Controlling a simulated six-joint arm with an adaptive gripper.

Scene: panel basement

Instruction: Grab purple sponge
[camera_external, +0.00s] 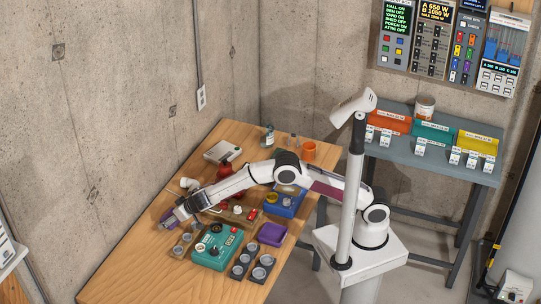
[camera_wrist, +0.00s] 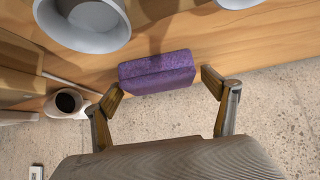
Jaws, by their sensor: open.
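The purple sponge (camera_wrist: 157,72) is a speckled block lying on the wooden surface in the wrist view. My gripper (camera_wrist: 161,88) is open, with one finger to the left and one to the right of the sponge. Gaps show between the fingertips and the sponge's ends, and neither finger seems to touch it. In the external view my gripper (camera_external: 175,214) is at the table's left side, and a small purple patch, likely the sponge (camera_external: 167,217), shows at its tip, partly hidden by the fingers.
Grey round cups (camera_wrist: 85,22) are close above the sponge in the wrist view. A white cup with dark contents (camera_wrist: 66,102) is at left. On the wooden table (camera_external: 135,265) stand a teal box (camera_external: 212,258), a purple tray (camera_external: 272,234) and an orange cup (camera_external: 309,151). The table's near-left part is clear.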

